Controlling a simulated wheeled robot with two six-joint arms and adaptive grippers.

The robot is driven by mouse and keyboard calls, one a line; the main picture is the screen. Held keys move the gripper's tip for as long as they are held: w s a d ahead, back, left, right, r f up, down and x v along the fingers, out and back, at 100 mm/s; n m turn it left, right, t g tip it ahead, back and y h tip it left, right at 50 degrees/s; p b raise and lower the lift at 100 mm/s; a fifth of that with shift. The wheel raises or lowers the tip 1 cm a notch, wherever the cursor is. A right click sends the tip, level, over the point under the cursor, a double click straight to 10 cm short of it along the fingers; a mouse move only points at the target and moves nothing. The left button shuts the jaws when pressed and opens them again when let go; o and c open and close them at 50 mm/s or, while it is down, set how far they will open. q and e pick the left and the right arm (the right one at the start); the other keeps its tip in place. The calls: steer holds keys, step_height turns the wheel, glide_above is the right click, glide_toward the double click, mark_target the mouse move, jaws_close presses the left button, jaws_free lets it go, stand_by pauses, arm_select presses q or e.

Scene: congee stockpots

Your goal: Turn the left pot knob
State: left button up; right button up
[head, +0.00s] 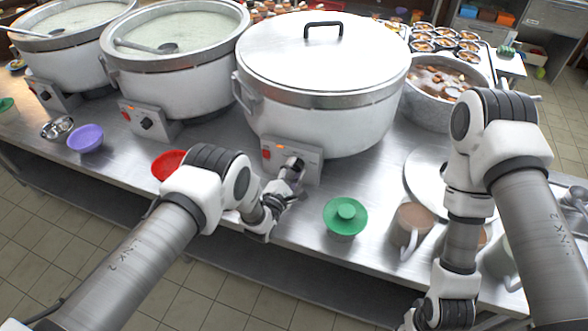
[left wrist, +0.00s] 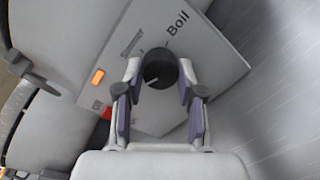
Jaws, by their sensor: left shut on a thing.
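A large lidded white pot (head: 325,105) stands right of two open pots. Its grey control panel (head: 310,165) carries an orange light, a red switch and a round black knob. The knob's pale mark points lower left. My left gripper also shows in the head view (head: 291,168), shut on the knob and covering it there. My right arm hangs at the right; its gripper is out of view.
Open pots with ladles, the left one (head: 65,60) and middle one (head: 178,75), have their own panels. A red bowl (head: 168,163), purple bowl (head: 85,138), green lidded bowl (head: 345,216) and brown cup (head: 411,224) stand along the counter's front. A stew pot (head: 430,108) is right.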

arm_select(q)
steer(key=shift+m, duration=0.4)
steer(key=m+b, duration=0.2)
steer(key=m, duration=0.1)
steer(key=shift+w+r, duration=0.1)
steer(key=shift+r+m+b, duration=0.2)
steer(key=shift+m+b, duration=0.4)
steer(key=shift+m, duration=0.9)
steer(key=o, duration=1.1)
steer(key=shift+o, duration=0.2)
steer(key=shift+w+f, duration=0.1)
steer(key=shift+f, duration=0.05)
steer(key=v, duration=1.2)
steer(key=shift+r, duration=0.2)
